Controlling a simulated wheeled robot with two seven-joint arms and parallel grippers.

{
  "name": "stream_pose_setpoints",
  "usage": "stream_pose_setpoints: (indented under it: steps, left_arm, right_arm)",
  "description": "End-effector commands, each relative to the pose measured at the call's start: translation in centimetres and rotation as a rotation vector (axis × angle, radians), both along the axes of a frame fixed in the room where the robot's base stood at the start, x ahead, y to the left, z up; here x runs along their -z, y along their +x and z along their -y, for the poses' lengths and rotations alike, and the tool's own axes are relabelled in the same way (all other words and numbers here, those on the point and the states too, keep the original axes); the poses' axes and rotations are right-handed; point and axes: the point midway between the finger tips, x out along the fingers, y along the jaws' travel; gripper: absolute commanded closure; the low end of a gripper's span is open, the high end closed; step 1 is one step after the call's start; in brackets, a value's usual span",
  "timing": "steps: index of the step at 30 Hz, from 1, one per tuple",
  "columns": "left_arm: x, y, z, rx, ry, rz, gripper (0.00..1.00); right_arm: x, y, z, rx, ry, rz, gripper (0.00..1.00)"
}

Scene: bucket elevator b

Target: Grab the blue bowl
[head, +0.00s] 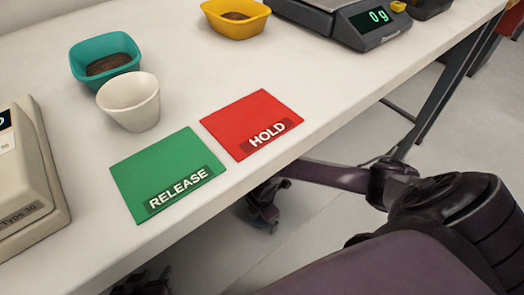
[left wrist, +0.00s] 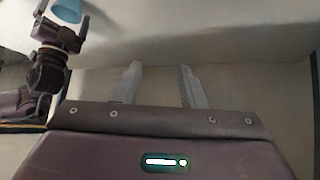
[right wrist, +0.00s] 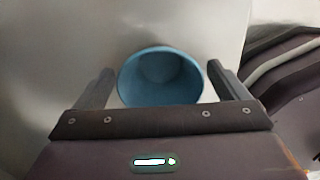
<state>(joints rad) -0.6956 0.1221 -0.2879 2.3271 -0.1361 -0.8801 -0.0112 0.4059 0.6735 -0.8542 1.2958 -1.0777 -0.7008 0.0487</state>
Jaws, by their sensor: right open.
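The blue bowl (right wrist: 160,78) shows in the right wrist view, round and light blue with its hollow facing the camera. My right gripper (right wrist: 161,68) is open, with one finger on each side of the bowl and a small gap at each. In the left wrist view part of the blue bowl (left wrist: 66,10) shows at the top left, beside my right gripper and wrist. My left gripper (left wrist: 159,68) is open and empty, its fingers apart. I do not see the blue bowl there.
On the white table (head: 300,65) are a teal basket (head: 100,48), a white cup (head: 130,103), a yellow basket (head: 236,24), a scale (head: 375,30), a beige device (head: 35,190), a green RELEASE mat (head: 160,170) and a red HOLD mat (head: 245,115).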

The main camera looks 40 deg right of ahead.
Motion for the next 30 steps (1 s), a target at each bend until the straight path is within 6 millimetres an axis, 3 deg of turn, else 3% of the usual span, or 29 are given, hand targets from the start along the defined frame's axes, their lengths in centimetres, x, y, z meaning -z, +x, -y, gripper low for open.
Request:
stream_pose_setpoints:
  steps: [6, 15, 27, 30]
  left_arm:
    - [-2.0, 2.0, 0.6, -0.010, -0.048, 0.117, 0.64]
    - [-2.4, 2.2, 0.6, -0.012, -0.054, 0.133, 0.64]
    - [-2.3, 2.2, 0.6, -0.011, -0.054, 0.132, 0.64]
    - [-2.3, 2.2, 0.6, -0.011, -0.054, 0.131, 0.64]
  right_arm:
    - [0.9, 0.0, 0.0, 0.000, 0.000, -0.001, 0.06]
    - [0.9, -0.1, 0.0, 0.000, 0.000, -0.001, 0.06]
    - [0.9, 0.0, 0.0, 0.000, 0.000, -0.001, 0.57]
    - [0.9, 0.0, 0.0, 0.000, 0.001, 0.000, 0.57]
